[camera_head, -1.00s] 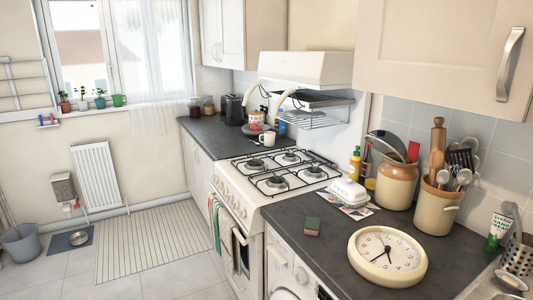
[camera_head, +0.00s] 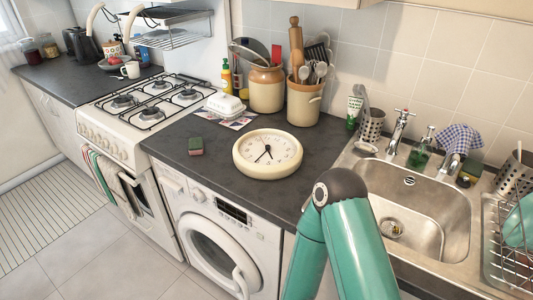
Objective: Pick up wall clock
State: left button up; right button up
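The wall clock (camera_head: 267,153) lies face up on the dark counter above the washing machine. It is round, with a cream rim, a white face and dark hands. It is fully visible, and nothing touches it from above. A teal arm of mine with a dark grey joint shows at the lower middle, in front of the counter's edge and just right of the clock. Neither gripper is in view.
Behind are a white butter dish (camera_head: 224,104), a crock (camera_head: 267,90) and a utensil pot (camera_head: 304,103). The sink (camera_head: 440,200) is at right, the stove (camera_head: 150,100) at left. Bare counter surrounds the clock.

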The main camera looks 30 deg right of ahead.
aim_at(251, 158)
jog(key=u, duration=0.95)
jog(key=i, duration=0.15)
jog(key=z, duration=2.65)
jog(key=k, duration=1.35)
jog(key=u, duration=0.7)
jog(key=i, duration=1)
jog(key=u, duration=0.05)
